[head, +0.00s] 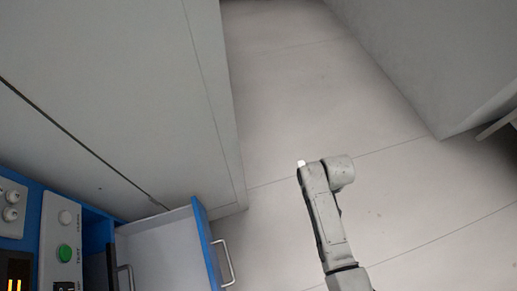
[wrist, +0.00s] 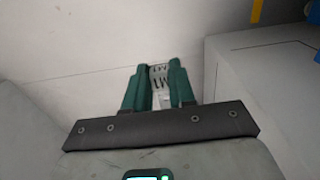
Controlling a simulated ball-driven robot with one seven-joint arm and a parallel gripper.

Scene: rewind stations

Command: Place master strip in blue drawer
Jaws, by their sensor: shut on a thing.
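The blue drawer (head: 207,243) stands pulled out at the lower left of the head view. Its pale inside shows no object in the part I can see. In the wrist view my gripper (wrist: 160,78) has two dark green fingers shut on a small pale slotted piece, which I take to be the master strip (wrist: 159,76). Most of the strip is hidden between and behind the fingers. In the head view my arm reaches over the floor, right of the drawer and apart from it. The fingers are not clearly seen there.
A blue-framed control panel with a green button (head: 65,253) is left of the drawer. A large grey cabinet (head: 130,100) rises behind the drawer. Another grey block (head: 440,60) stands at the upper right. The pale floor (head: 300,90) between them is clear.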

